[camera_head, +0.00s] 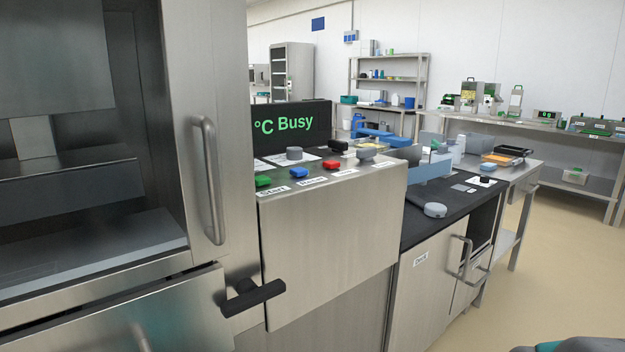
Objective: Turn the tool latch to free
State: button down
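A black lever handle (254,297) sits on the steel front of the machine, beside the upper right corner of a lower drawer (120,315). It looks like the tool latch, though I can read no label on it. Its bar lies roughly level, rising slightly to the right. My gripper is not in view, and nothing touches the lever. A grey and teal piece at the bottom right corner seems to be part of my own body.
A screen (291,127) reads "°C Busy". A black-topped bench (420,222) adjoins on the right. The floor (545,260) at right is clear.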

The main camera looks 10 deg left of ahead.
aim_at(251, 295)
jog(key=j+u, duration=0.1)
jog(key=u, duration=0.65)
jog(key=j+u, duration=0.15)
jog(key=u, duration=0.25)
jog(key=i+l, duration=0.05)
